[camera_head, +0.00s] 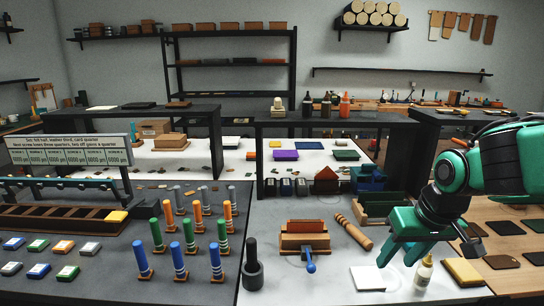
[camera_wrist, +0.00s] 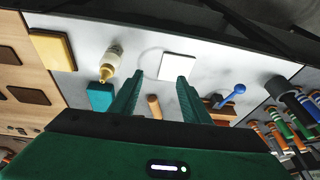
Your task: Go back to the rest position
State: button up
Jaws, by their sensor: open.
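My gripper (camera_head: 413,262) is green, open and empty. In the head view it hangs at the right over the front of the light worktop, close to a small white bottle (camera_head: 424,272) and a white square pad (camera_head: 367,278). In the wrist view the two fingers of my gripper (camera_wrist: 160,85) stand apart with the worktop behind them. The bottle (camera_wrist: 111,60) shows left of the fingers there, and the pad (camera_wrist: 178,67) shows beyond them. No part of a rest position is marked in either view.
A stamping press (camera_head: 304,240) with a blue-knobbed lever (camera_head: 310,262) stands left of my gripper, and a wooden roller (camera_head: 353,232) lies behind. A yellow block (camera_head: 463,272) is at right. A dark shelf (camera_head: 340,123) spans behind.

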jog(key=s+d+f+m+g, duration=0.1)
jog(key=s+d+m+g, duration=0.1)
jog(key=s+d, duration=0.4)
jog(key=s+d+f+m+g, duration=0.1)
jog(key=s+d+m, duration=0.3)
jog(key=s+d, duration=0.3)
jog(key=s, duration=0.5)
jog(key=shift+d+f+m+g+h, duration=0.3)
jog(key=shift+m+g, duration=0.1)
